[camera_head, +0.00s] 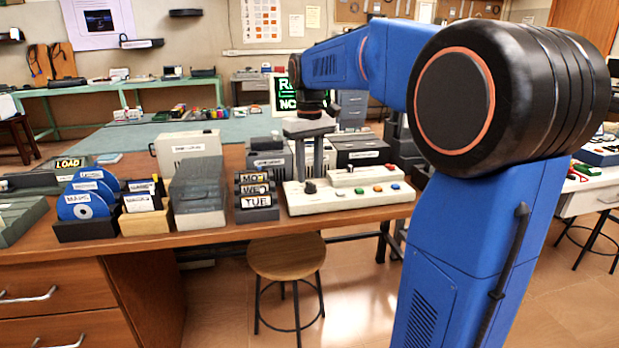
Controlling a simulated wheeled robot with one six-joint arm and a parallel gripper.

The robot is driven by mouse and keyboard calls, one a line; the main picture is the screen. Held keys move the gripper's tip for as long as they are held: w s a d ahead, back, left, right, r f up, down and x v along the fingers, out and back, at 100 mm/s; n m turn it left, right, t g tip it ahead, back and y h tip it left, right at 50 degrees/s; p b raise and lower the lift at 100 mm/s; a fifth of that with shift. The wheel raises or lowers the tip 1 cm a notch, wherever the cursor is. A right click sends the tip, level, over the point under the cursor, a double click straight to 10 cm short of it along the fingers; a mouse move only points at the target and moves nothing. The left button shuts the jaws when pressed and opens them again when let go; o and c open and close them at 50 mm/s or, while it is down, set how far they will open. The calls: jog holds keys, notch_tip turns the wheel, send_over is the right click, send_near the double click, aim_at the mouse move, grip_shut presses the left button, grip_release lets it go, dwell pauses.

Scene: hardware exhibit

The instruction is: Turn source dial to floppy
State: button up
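A cream control panel (347,199) lies near the front edge of the wooden desk. A small black knob (310,187), which looks like the source dial, is at its left end. Its label and pointer are too small to read. Coloured buttons are on the panel's right part. My gripper (309,176) points down just above the knob, with its two grey fingers apart. I cannot tell whether the fingertips touch the knob. Nothing shows held between them.
A day-flip block (257,197) and a grey case (198,192) stand left of the panel. Blue discs (82,206) stand farther left. Dark boxes (362,150) are behind the panel. A round stool (286,257) stands before the desk. My blue arm fills the right side.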

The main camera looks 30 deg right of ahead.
aim_at(311, 187)
jog(key=shift+f, duration=1.15)
jog(key=shift+c, duration=0.5)
grip_shut()
jog(key=n, duration=0.3)
jog(key=shift+a+n, duration=0.1)
jog(key=shift+n, duration=0.3)
jog(key=shift+a+n, duration=0.1)
jog(key=shift+n, duration=1.9)
